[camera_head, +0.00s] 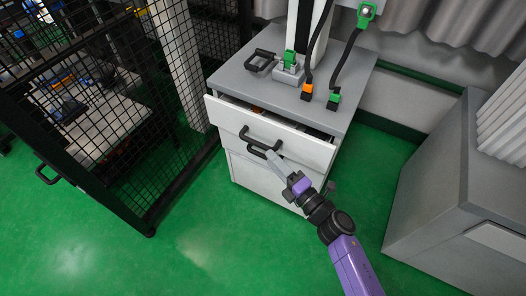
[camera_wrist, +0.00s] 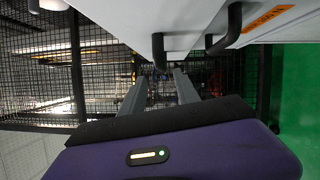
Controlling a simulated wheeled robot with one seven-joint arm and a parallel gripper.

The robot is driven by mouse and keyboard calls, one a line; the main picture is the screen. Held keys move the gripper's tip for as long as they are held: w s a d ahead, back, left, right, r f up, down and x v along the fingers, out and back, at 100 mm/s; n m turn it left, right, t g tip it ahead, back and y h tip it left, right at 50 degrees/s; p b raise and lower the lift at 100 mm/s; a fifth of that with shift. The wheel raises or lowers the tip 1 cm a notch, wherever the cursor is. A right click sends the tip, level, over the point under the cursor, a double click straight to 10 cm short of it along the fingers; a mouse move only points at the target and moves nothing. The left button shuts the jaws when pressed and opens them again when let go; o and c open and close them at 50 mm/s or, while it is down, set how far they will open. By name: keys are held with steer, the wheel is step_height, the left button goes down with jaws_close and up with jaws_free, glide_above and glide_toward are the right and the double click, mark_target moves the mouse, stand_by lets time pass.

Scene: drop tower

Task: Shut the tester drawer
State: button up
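The tester drawer (camera_head: 300,146) is the top white drawer of the grey-topped cabinet. It stands partly pulled out, with a dark gap behind its front. Its black bar handle (camera_head: 262,143) is on the front, and shows in the wrist view (camera_wrist: 158,50). My gripper (camera_head: 270,155) is at the drawer front, close to the handle. In the wrist view its two grey fingers (camera_wrist: 158,80) are apart, and the handle's end appears just beyond and between their tips. I cannot tell whether they touch it.
A lower front with its own black handle (camera_wrist: 226,28) lies under the drawer. The cabinet top (camera_head: 350,99) carries a tester column and green and orange connectors. A black mesh fence (camera_head: 110,110) stands left, a grey cabinet (camera_head: 430,190) right. The green floor (camera_head: 190,245) in front is clear.

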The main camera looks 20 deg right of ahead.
mark_target(258, 143)
steer(key=shift+b+x, duration=0.5)
steer(key=shift+x, duration=3.45)
steer(key=shift+f, duration=0.2)
jaws_close()
